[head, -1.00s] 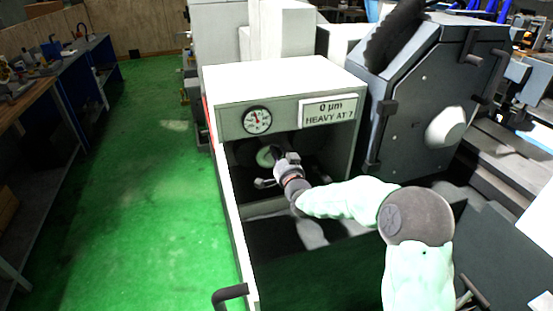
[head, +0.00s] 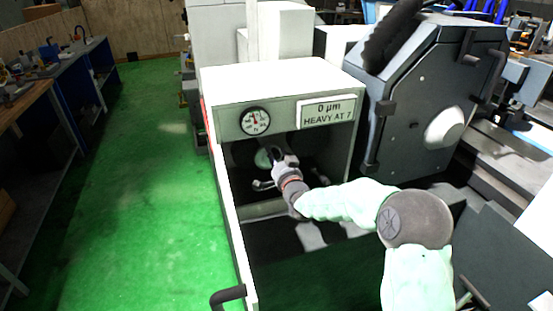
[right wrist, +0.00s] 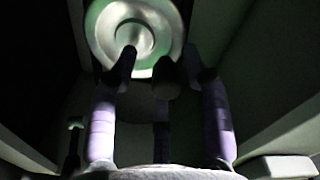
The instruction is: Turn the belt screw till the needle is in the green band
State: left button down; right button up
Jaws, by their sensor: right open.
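The dial gauge (head: 255,121) is on the front of the pale cabinet. Its needle points roughly upward, but the green band is too small to make out. My right gripper (head: 276,164) is inside the cabinet's open bay, in front of a pale round part (head: 263,158). In the right wrist view a shiny metal disc (right wrist: 101,32) with a round centre is ahead. My right gripper (right wrist: 163,70) is open there, its dark fingertips spread in front of the disc's lower part. I cannot tell whether they touch it, or which part is the belt screw. My left gripper is out of view.
The cabinet's top (head: 280,77) and walls enclose the bay. A dark grey machine housing (head: 425,95) stands close on the right. The green floor (head: 150,200) at left is clear.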

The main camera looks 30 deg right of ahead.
jog(key=shift+s, duration=0.1)
jog(key=v, duration=1.2)
jog(key=shift+a, duration=0.1)
dwell(1.4)
